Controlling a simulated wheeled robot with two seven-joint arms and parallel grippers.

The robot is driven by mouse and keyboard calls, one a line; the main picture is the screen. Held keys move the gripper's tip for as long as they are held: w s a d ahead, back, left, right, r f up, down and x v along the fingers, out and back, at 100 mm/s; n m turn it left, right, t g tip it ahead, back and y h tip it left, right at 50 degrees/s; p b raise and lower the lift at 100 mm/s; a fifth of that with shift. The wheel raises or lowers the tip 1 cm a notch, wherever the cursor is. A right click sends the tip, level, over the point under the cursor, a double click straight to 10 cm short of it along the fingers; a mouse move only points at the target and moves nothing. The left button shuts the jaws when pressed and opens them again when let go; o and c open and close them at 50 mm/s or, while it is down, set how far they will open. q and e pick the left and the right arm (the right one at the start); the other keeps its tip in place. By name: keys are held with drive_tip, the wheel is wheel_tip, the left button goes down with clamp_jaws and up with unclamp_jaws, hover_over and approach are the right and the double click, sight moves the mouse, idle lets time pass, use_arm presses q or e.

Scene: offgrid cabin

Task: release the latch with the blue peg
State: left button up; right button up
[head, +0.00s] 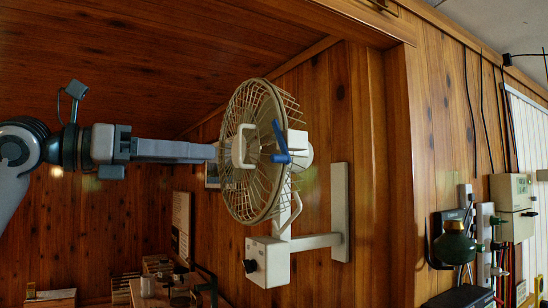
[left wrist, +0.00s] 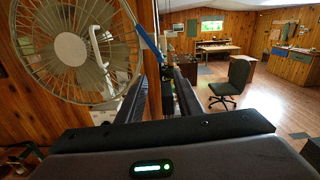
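A cream wire-caged fan (head: 255,150) is mounted on the wood wall; it also fills the upper left of the left wrist view (left wrist: 70,45). Blue peg-like parts (head: 279,137) show at the fan's right side, beside its pale housing. A blue rod (left wrist: 147,38) slants above my fingers in the left wrist view. The latch itself is too small to make out. My left gripper (head: 214,152) reaches in from the left, its tips near the fan's white front handle (head: 240,147); contact cannot be told. In the left wrist view its fingers (left wrist: 160,98) stand apart with nothing clearly held.
The fan's wall bracket (head: 340,210) and control box (head: 267,262) sit below and right of the cage. Electrical boxes (head: 512,205) and a green lamp (head: 454,245) are on the right wall. An office chair (left wrist: 235,80) stands on open floor.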

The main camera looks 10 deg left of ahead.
sight(274, 159)
use_arm(q)
drive_tip(key=p+x, duration=0.6)
drive_tip(key=x, duration=0.9)
drive_tip(key=shift+a, duration=0.1)
drive_tip(key=shift+w+d+f+p, duration=0.1)
drive_tip(key=shift+w+d+p, duration=0.35)
drive_tip(key=shift+w+d, duration=0.1)
